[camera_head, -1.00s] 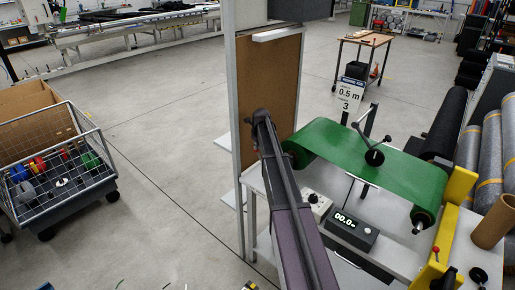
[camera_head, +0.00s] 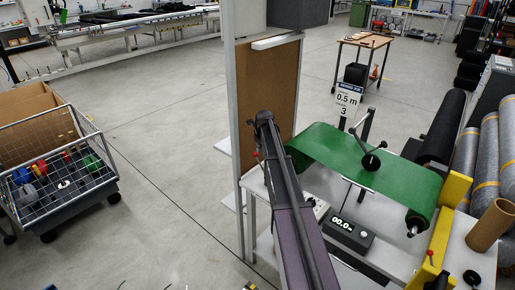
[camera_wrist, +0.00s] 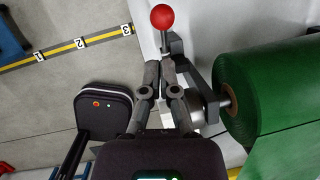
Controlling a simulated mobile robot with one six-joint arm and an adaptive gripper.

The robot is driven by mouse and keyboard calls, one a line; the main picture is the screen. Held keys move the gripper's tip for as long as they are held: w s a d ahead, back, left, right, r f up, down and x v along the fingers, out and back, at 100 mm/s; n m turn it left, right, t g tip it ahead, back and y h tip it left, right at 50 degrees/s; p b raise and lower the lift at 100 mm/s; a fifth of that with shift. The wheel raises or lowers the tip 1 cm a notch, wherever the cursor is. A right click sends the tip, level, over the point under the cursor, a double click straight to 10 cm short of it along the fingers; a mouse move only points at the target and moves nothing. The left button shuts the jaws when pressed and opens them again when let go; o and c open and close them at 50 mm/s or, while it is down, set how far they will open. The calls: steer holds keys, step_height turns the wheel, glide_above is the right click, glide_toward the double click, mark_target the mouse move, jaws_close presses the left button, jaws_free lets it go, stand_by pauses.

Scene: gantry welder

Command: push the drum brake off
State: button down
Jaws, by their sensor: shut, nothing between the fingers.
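The drum brake lever shows in the wrist view as a red ball knob (camera_wrist: 162,18) on a dark grey arm (camera_wrist: 177,52), beside the end of the green drum (camera_wrist: 242,95). The green roll of material (camera_head: 370,165) also shows in the head view, stretched across the bench. A small red knob (camera_head: 256,153) peeks out left of my arm there. My gripper (camera_wrist: 160,66) is shut and empty, its fingertips just below the red knob and beside the lever's arm. I cannot tell whether they touch it. In the head view my arm hides the gripper.
A display box (camera_head: 351,234) reading 00.0 sits on the bench. A brown panel (camera_head: 268,95) stands behind my arm. A yellow frame (camera_head: 433,240) bounds the bench at right. A wire cart (camera_head: 60,185) stands at left, with open floor between.

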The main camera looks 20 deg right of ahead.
step_height(320, 180, up, 9)
steer(key=p, duration=0.8)
steer(key=shift+s+a+r+p, duration=0.15)
steer(key=shift+s+a+p, duration=0.25)
steer(key=shift+s+a, duration=0.05)
steer(key=s+a+f+n+g+b, duration=0.1)
steer(key=s+a+f+n+b, duration=0.2)
steer(key=s+a+n, duration=0.5)
steer(key=s+a+f+n+g+b, duration=0.1)
steer(key=s+a+f+n+b, duration=0.2)
steer(key=s+a+n, duration=0.5)
steer(key=s+a+f+n+g+b, duration=0.1)
steer(key=s+a+f+n+b, duration=0.3)
steer(key=s+n, duration=1.2)
steer(key=shift+s+a+f+n, duration=0.35)
steer(key=shift+s+a, duration=0.85)
steer(key=shift+a, duration=1.1)
